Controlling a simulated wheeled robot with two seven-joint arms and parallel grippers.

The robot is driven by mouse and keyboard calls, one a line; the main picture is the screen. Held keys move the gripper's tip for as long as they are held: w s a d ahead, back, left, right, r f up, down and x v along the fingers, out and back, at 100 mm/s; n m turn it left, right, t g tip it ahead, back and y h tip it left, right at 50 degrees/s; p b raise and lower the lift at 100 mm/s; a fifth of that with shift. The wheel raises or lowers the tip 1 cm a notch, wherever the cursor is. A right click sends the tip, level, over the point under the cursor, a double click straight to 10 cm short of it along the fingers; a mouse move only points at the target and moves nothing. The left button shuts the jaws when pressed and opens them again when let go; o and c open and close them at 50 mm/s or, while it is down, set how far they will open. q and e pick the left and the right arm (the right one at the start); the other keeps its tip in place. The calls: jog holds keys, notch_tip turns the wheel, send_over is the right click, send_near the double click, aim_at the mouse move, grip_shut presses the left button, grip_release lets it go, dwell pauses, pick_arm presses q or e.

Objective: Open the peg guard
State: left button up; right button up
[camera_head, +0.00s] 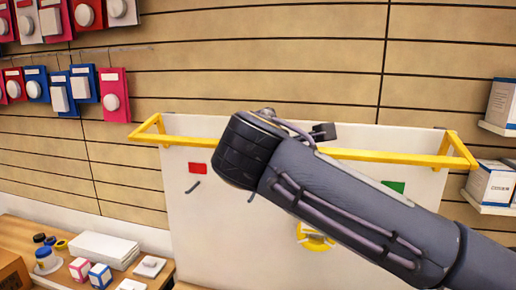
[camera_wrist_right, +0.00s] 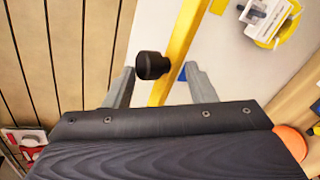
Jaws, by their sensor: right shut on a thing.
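The peg guard (camera_head: 380,156) is a yellow bar frame across the front of a white board (camera_head: 215,225). My right arm crosses the head view from the right and hides the middle of the guard; its fingers cannot be made out there. In the right wrist view the yellow guard bar (camera_wrist_right: 185,40) runs between the fingers of my right gripper (camera_wrist_right: 158,72), with a black knob (camera_wrist_right: 152,65) on it. My right gripper is shut on the guard; finger contact is hard to see. My left gripper is not in view.
A wooden table (camera_head: 25,232) at lower left holds small boxes and a white package (camera_head: 103,249). White shelves with boxes (camera_head: 492,183) stand at the right. Packets (camera_head: 113,95) hang on the slatted wall at upper left. A yellow round item (camera_head: 316,238) is low on the board.

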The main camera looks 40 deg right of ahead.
jog(key=shift+w+d+r+g+y+p, duration=0.3)
jog(key=shift+d+r+g+y, duration=0.2)
jog(key=shift+d+r, duration=0.2)
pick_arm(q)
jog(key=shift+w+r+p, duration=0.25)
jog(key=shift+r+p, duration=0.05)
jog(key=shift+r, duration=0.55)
pick_arm(e)
jog(key=shift+w+d+r+g+y, duration=0.3)
jog(key=shift+d+r+g+y, duration=0.1)
jog(key=shift+r+g+y, duration=0.15)
jog(key=shift+f, duration=0.1)
jog(key=o, duration=0.9)
jog(key=shift+w+d+f, duration=0.25)
jog(key=shift+w+d, duration=0.2)
jog(key=shift+d, duration=0.3)
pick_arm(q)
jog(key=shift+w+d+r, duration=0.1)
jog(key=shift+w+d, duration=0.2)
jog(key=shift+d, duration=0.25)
pick_arm(e)
jog(key=shift+s+a+r, duration=0.1)
jog(key=shift+a+r, duration=0.1)
